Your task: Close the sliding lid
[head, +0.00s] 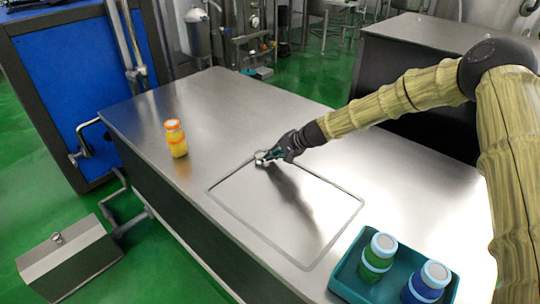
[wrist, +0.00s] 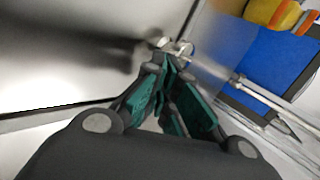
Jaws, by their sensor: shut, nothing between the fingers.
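The sliding lid (head: 265,205) is a flat, shiny metal panel within a rectangular outline in the table top. No clear dark opening shows there in the head view. A small round metal knob (head: 260,157) stands at its far left corner; it also shows in the wrist view (wrist: 181,47), just beyond the fingertips. My gripper (head: 270,156) is shut and empty, with its green-padded fingers (wrist: 164,64) close together at the knob. I cannot tell whether they touch it.
A yellow bottle with an orange cap (head: 176,140) stands on the table (head: 160,105) left of the lid. A teal tray (head: 344,284) at the front right holds a green bottle (head: 377,260) and a blue bottle (head: 427,284). The far table top is clear.

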